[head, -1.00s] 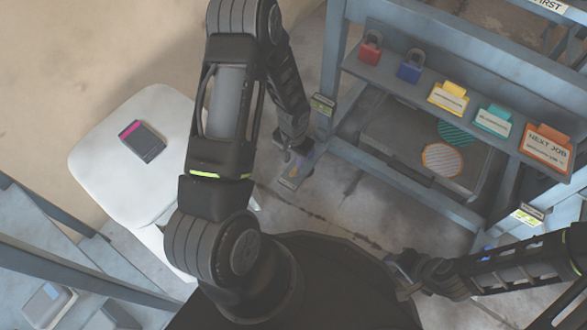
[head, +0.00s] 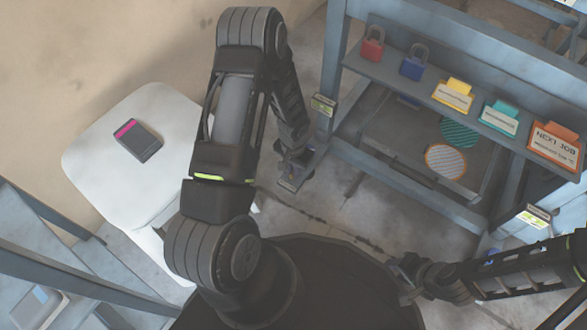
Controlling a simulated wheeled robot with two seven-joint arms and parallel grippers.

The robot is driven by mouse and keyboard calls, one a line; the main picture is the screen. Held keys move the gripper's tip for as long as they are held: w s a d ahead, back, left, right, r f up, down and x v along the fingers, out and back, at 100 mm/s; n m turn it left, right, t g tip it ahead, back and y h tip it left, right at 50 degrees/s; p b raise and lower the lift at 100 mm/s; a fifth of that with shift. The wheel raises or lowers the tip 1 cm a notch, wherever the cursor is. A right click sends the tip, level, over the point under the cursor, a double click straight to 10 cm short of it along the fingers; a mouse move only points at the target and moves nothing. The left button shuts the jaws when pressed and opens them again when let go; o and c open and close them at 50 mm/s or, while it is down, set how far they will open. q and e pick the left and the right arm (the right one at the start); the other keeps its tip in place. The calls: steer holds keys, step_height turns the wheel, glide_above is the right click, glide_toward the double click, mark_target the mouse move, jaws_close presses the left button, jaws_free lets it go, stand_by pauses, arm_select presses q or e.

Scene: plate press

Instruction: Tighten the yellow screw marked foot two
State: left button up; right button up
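I cannot make out a yellow screw or a "foot two" marking. The blue-grey metal frame (head: 400,180) stands on the right. Its left leg carries a small pale label (head: 323,104), and its right leg carries another (head: 535,217); both are too small to read. My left gripper (head: 292,168) points down at the foot plate (head: 290,183) by the left leg. It covers whatever is under it, and its fingers are too dark and small to judge. My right gripper (head: 402,272) is low in front of the frame, apart from the right leg, its fingers unclear.
The frame's shelf holds a red padlock (head: 372,48), a blue padlock (head: 413,66) and yellow (head: 453,98), teal (head: 499,119) and orange (head: 554,147) cards. A white stool (head: 90,165) with a dark device (head: 137,139) stands left. Floor between my grippers looks clear.

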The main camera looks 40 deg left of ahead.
arm_select(q)
jaws_close()
steer(key=shift+m, duration=0.4)
steer(key=m+p, duration=0.1)
steer(key=m, duration=0.1)
steer(key=shift+m, duration=0.4)
steer(key=m+p, duration=0.1)
steer(key=m, duration=0.4)
steer(key=m+p, duration=0.1)
steer(key=m, duration=0.3)
steer(key=shift+m, duration=0.4)
steer(key=m+p, duration=0.1)
steer(key=m, duration=0.3)
steer(key=shift+m, duration=0.3)
